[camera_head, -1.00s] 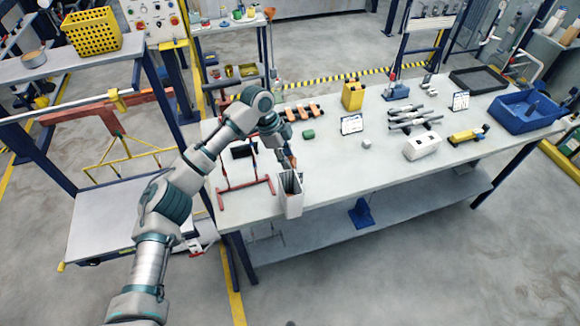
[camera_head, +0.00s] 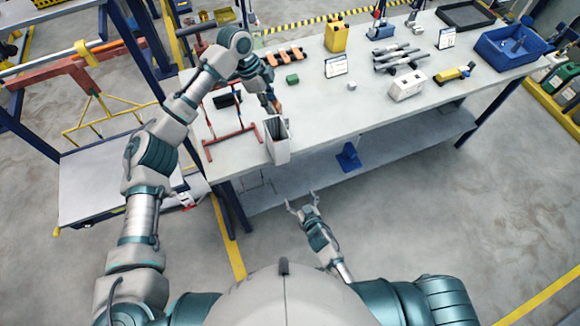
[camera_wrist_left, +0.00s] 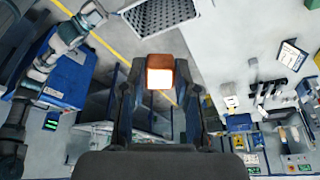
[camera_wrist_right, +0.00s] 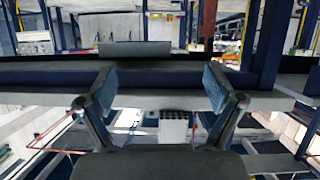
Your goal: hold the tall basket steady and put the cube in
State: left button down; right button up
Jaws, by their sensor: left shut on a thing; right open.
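The tall basket (camera_head: 278,151) is a pale grey, open-topped box standing upright at the table's front edge. Its mesh interior shows at the top of the left wrist view (camera_wrist_left: 160,15). My left gripper (camera_head: 274,103) is shut on an orange-brown cube (camera_wrist_left: 160,75), just behind the basket's rim in the head view. The cube appears outside the basket. My right gripper (camera_head: 302,200) is open and empty, in front of the table and lower in the picture than the basket. Its spread fingers show in the right wrist view (camera_wrist_right: 160,78).
A red stand (camera_head: 236,137) is close left of the basket. A green block (camera_head: 292,79) and a small grey cube (camera_head: 352,86) lie behind it to the right. A blue item (camera_head: 348,157) is on the lower shelf. The tabletop right of the basket is clear.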

jog(key=w+a+r+t, duration=0.1)
jog(key=r, duration=0.5)
jog(key=w+a+r+t+y, duration=0.1)
jog(key=r+t, duration=0.1)
jog(key=r, duration=0.5)
jog(key=w+a+r+t, duration=0.1)
jog(key=r, duration=0.5)
jog(key=shift+w+a+r+y, duration=0.3)
jog(key=shift+w+a, duration=0.05)
jog(key=shift+a, duration=0.05)
send_near(273, 129)
jog(key=x, duration=0.5)
jog(key=shift+w+a, duration=0.1)
jog(key=shift+a, duration=0.05)
jog(key=c, duration=1.3)
